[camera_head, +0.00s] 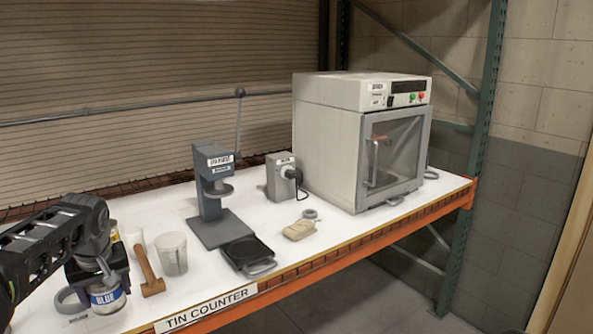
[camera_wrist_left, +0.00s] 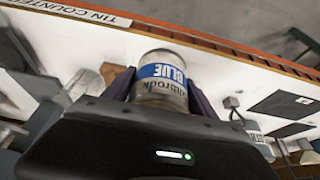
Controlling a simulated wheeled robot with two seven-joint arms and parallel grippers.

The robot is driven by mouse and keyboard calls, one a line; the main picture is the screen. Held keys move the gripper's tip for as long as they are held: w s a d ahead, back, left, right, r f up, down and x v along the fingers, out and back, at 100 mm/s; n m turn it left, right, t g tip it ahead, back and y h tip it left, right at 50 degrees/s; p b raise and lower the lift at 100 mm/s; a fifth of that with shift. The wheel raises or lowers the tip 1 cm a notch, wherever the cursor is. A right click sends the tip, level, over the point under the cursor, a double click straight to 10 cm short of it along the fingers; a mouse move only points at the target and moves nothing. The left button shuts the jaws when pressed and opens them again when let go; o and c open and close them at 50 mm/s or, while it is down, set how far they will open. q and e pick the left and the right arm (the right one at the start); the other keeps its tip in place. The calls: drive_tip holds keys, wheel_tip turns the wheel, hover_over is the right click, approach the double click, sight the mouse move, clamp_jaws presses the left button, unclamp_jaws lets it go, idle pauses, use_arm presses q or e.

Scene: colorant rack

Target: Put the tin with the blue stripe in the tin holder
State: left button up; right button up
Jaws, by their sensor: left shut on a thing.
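The tin with the blue stripe (camera_head: 107,299) is at the lower left of the head view, with "BLUE" on its band. My left gripper (camera_head: 101,279) is shut on it from above. In the left wrist view the tin (camera_wrist_left: 162,82) sits between the two dark fingers, its label facing the camera. A grey ring-shaped piece with a small label (camera_head: 67,302) is on the counter just left of the tin; it looks like the tin holder, partly hidden by my gripper. Whether the tin touches the counter or the ring, I cannot tell. My right gripper is not in view.
A wooden mallet (camera_head: 149,275) and a clear jug (camera_head: 173,254) stand just right of the tin. Farther right are a grey press (camera_head: 210,180), a dark tray with a handle (camera_head: 246,252) and a large oven-like cabinet (camera_head: 333,140). The counter's front edge (camera_head: 212,306) is close by.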

use_arm(q)
drive_tip(key=s+d+f+m+h, duration=0.1)
drive_tip(key=s+d+f+m, duration=0.1)
drive_tip(key=d+f, duration=0.6)
drive_tip(key=s+d+f+m+t+h, duration=0.1)
drive_tip(key=d+f+m, duration=0.4)
drive_tip(key=d, duration=0.9)
wheel_tip(320, 180, down, 3)
drive_tip(key=shift+s+r+m+h, duration=0.15)
drive_tip(key=shift+s+m+h, duration=0.15)
drive_tip(key=shift+s+h, duration=0.15)
drive_tip(key=shift+d, duration=0.1)
drive_tip(key=s+f, duration=0.3)
drive_tip(key=f, duration=1.1)
drive_tip(key=shift+s, duration=0.35)
